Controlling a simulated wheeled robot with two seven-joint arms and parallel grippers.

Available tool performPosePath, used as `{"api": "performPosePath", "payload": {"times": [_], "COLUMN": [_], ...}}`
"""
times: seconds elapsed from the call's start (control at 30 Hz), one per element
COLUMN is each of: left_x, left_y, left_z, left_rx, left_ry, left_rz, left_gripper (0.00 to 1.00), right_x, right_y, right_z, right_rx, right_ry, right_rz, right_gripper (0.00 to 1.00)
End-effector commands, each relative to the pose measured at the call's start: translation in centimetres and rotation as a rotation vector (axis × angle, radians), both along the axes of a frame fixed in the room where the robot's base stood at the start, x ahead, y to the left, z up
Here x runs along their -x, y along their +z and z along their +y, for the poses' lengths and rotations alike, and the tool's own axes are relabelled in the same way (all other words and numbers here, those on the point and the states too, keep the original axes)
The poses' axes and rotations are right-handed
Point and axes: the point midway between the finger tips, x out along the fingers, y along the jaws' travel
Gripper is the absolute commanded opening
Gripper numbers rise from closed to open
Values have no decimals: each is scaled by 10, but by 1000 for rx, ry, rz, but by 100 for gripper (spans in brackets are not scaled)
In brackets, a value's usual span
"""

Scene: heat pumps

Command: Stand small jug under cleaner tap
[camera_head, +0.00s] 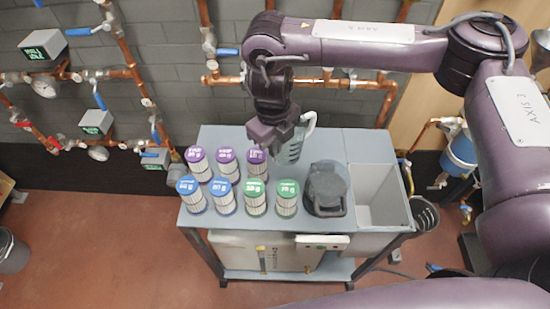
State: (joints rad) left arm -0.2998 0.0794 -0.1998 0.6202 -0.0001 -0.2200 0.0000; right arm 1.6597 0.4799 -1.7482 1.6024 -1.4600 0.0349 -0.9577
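A translucent grey-green jug with a pale handle (291,148) is at the back middle of the grey cart top. It looks slightly tilted, and I cannot tell whether it rests on the cart. My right gripper (272,147) points down right beside the jug and overlaps its left side. Its fingertips are small and partly hidden, so I cannot tell whether they grip the jug. My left gripper is not in view. I cannot make out which tap is the cleaner's.
Several filter cartridges with purple, blue and green caps (255,197) stand on the cart's (345,145) left and front. A dark grey lidded container (325,190) stands right of them, beside an open pale basin (395,215). Copper pipes (300,82) with blue-handled valves line the wall.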

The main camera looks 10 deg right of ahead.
Motion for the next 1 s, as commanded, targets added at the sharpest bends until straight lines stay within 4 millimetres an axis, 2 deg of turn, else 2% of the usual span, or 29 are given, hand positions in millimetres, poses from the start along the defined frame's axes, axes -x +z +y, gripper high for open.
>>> {"api": "performPosePath", "payload": {"times": [0.03, 0.2, 0.33, 0.57, 0.67, 0.77, 1.0], "left_x": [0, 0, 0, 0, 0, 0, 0], "left_y": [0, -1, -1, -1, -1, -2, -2], "left_z": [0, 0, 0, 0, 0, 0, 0], "left_rx": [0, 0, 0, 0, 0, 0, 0], "left_ry": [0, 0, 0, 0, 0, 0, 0], "left_rz": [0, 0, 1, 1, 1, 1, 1], "left_gripper": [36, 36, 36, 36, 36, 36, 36], "right_x": [-2, -1, 0, 0, 0, 1, 4], "right_y": [11, 35, 43, 47, 47, 47, 47], "right_z": [0, 0, 0, -1, -4, -9, -21], "right_rx": [1, 0, 0, 0, 1, 0, -1], "right_ry": [1, 0, 0, -53, -173, -365, -928], "right_rz": [-6, -4, -1, 0, -1, 0, 1], "right_gripper": [0, 0, 0, 0, 0, 0, 0]}}
